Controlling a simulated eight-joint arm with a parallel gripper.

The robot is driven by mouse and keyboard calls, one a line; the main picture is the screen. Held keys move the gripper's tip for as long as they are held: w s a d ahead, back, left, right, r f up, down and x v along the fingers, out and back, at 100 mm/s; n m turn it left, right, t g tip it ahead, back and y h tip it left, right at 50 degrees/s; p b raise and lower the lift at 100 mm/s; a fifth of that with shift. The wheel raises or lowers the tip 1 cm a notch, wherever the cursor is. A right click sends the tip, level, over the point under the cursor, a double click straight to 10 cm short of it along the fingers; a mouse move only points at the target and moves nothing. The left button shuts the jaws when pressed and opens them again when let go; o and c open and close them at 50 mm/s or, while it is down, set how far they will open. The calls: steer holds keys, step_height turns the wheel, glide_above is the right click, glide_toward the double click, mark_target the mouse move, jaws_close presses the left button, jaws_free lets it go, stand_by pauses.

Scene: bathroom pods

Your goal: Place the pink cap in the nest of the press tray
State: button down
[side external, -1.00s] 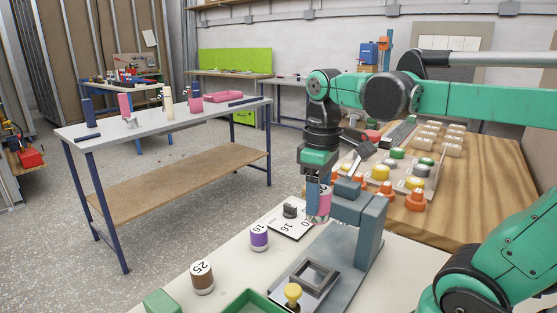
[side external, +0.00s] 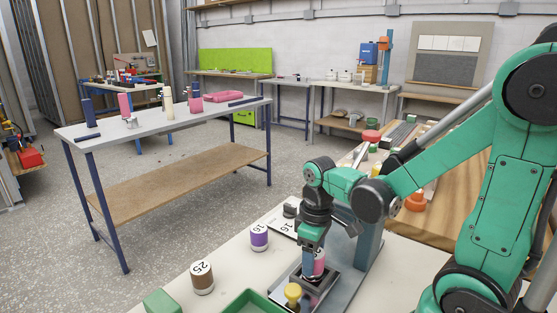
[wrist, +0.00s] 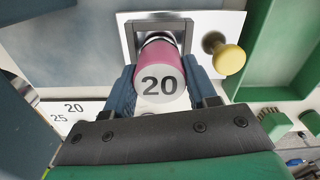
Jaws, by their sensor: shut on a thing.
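The pink cap (wrist: 178,62) has a white face marked 20. In the wrist view it sits between the two blue-grey fingers of my gripper (wrist: 163,84), which is shut on it. In the side view the pink cap (side external: 319,262) shows beside my gripper (side external: 313,268), low at the press tray (side external: 330,287). The nest (wrist: 131,34), a grey square frame on the tray, lies directly behind and under the cap in the wrist view. The cap hides part of the nest, so I cannot tell whether it touches the bottom. A yellow knob (wrist: 230,59) stands on the tray.
The grey press column (side external: 368,245) rises close to the right of my gripper. A green bin (side external: 250,303) stands in front of the tray. A purple cap (side external: 259,237) and a brown cap (side external: 202,277) stand to the left. Bare bench lies between them.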

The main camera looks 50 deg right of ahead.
steer(key=shift+f, duration=0.3)
steer(key=shift+c, duration=1.3)
jaws_free()
step_height(320, 180, up, 12)
steer(key=w+a+f+m+t, duration=0.1)
steer(key=w+a+f+t, duration=0.2)
steer(key=a+t, duration=0.3)
steer(key=shift+w+m+t, duration=0.2)
steer(key=shift+m+t, duration=0.2)
steer(key=shift+t, duration=0.2)
steer(key=shift+f, duration=0.1)
